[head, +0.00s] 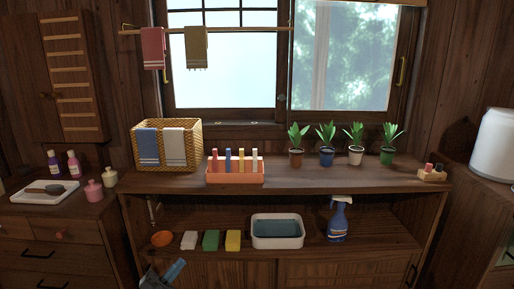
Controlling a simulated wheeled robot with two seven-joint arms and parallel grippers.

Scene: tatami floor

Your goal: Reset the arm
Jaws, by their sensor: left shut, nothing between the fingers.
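My left gripper (175,268) shows at the bottom edge of the head view, left of centre. Most of my left arm is outside the picture. My right gripper is not in view.
The lower shelf holds white, green (211,240) and yellow blocks, a basin (278,232) and a blue spray bottle (338,220). The top (335,179) holds a wicker basket (193,147), an orange rack (236,176) and several potted plants. A tray (45,197) lies on the left cabinet.

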